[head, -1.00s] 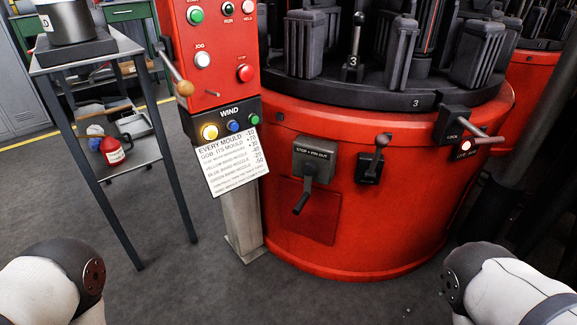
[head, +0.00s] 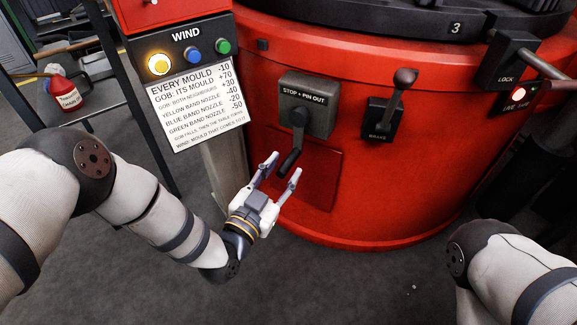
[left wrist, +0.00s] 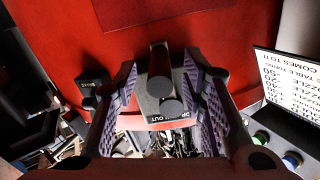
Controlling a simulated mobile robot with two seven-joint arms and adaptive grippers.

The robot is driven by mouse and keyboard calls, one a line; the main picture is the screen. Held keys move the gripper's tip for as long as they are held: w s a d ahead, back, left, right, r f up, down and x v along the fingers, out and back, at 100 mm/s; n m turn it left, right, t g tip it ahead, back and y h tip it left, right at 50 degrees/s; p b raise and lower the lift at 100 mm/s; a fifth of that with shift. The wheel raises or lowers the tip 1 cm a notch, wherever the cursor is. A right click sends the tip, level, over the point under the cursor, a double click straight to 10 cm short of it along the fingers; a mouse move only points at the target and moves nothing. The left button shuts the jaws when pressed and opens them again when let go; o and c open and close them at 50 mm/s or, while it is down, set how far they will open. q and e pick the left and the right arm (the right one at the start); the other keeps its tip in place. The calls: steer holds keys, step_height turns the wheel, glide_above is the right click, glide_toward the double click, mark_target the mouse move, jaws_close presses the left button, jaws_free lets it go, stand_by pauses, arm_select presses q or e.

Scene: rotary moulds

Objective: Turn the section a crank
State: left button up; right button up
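The crank is a dark handle (head: 289,160) hanging down from a grey box labelled STOP + PIN OUT (head: 308,105) on the red machine drum. My left gripper (head: 281,168) is at the handle's lower end, its fingers spread to either side. In the left wrist view the handle (left wrist: 159,62) lies between the two ridged finger pads of my left gripper (left wrist: 159,92), with gaps visible beside it. Whether a finger touches it I cannot tell. My right arm shows at the lower right, but its gripper is out of view.
A BRAKE lever (head: 397,100) and a LOCK box (head: 512,62) sit right of the crank. A red can (head: 66,93) stands on a shelf. Open floor lies below the drum.

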arm_select(q)
steer(key=shift+b+x, duration=0.3)
steer(key=shift+x, duration=1.2)
jaws_close()
steer(key=shift+a, duration=0.1)
